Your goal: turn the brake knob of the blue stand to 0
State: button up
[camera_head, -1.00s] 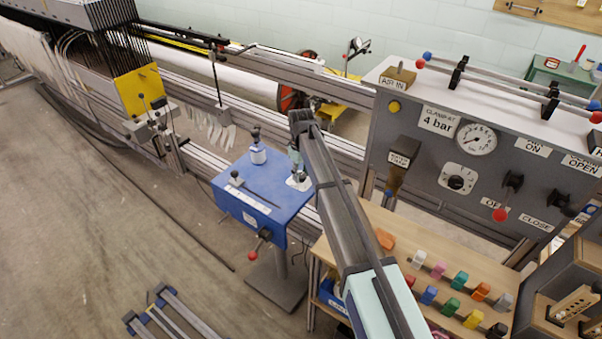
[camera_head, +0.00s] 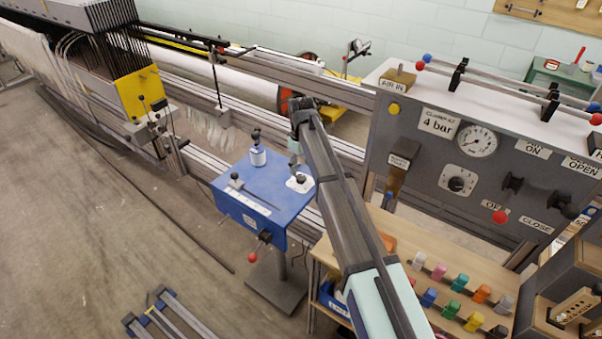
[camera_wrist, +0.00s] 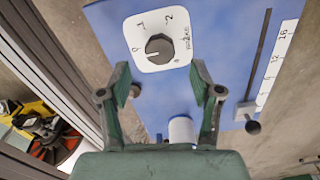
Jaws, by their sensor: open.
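The blue stand (camera_head: 235,200) has a white dial plate on its top right corner, with a dark brake knob (camera_head: 300,179) on it. In the wrist view the grey faceted knob (camera_wrist: 159,47) sits mid-plate, with printed digits and "BRAKE" around it on the dial plate (camera_wrist: 137,60). I cannot clearly tell which digit the knob points to. My gripper (camera_wrist: 160,78) is open and empty, its two fingers apart. In this view the knob appears beyond and between the fingertips, with no visible contact. In the head view my gripper (camera_head: 294,150) hangs just above and behind the knob.
A white-bodied post (camera_head: 258,157), a slot with a scale, and a red-tipped lever (camera_head: 253,257) are on the stand. The grey control panel (camera_head: 440,165) and a wooden shelf with coloured clips (camera_head: 450,290) stand to the right. Metal rails run behind the stand.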

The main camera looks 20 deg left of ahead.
aim_at(301, 177)
notch_tip(301, 177, up, 8)
jog(key=shift+f, duration=0.25)
